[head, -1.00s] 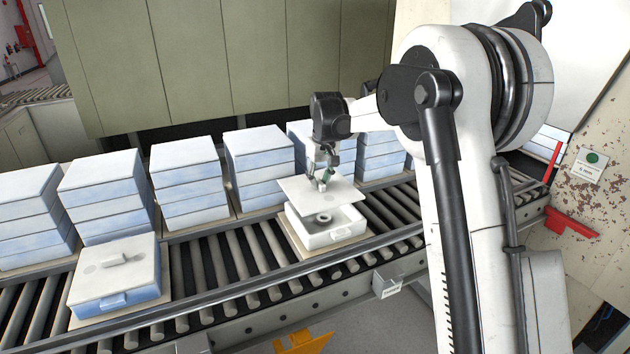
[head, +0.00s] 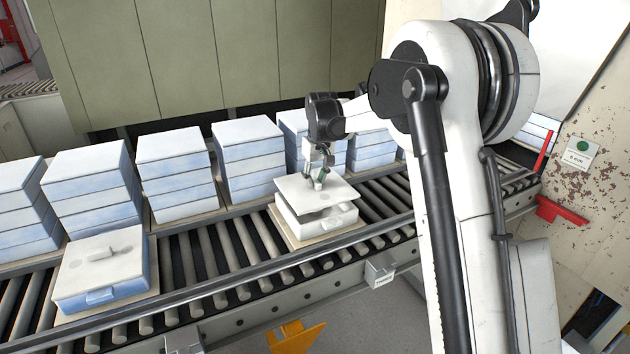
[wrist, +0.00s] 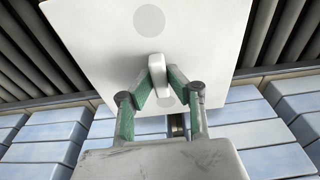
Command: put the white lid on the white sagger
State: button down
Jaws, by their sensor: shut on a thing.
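My gripper (head: 317,182) is shut on the handle of the white lid (head: 298,190), and the wrist view shows its green-padded fingers (wrist: 157,88) on either side of that handle. The lid is a flat square plate, and it also shows in the wrist view (wrist: 205,35). The white sagger (head: 318,224) is an open box on a board on the roller conveyor. The lid is just above the sagger and slightly tilted, with a dark gap showing at the front right. The lid hides most of the sagger's inside. Whether they touch at the back cannot be told.
Stacks of pale blue-white saggers (head: 178,170) line the far side of the conveyor. A lidded blue-white sagger (head: 103,273) sits at the left front. The conveyor rollers (head: 215,257) between it and the white sagger are clear. A red bracket (head: 562,215) is at the right.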

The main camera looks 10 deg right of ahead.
aim_at(316, 191)
jog(key=shift+f, duration=0.15)
jog(key=shift+f+b, duration=0.95)
jog(key=shift+f, duration=0.3)
jog(key=shift+f+b, duration=0.5)
jog(key=shift+f, duration=0.25)
jog(key=c, duration=1.6)
grip_release()
jog(key=shift+r, duration=0.1)
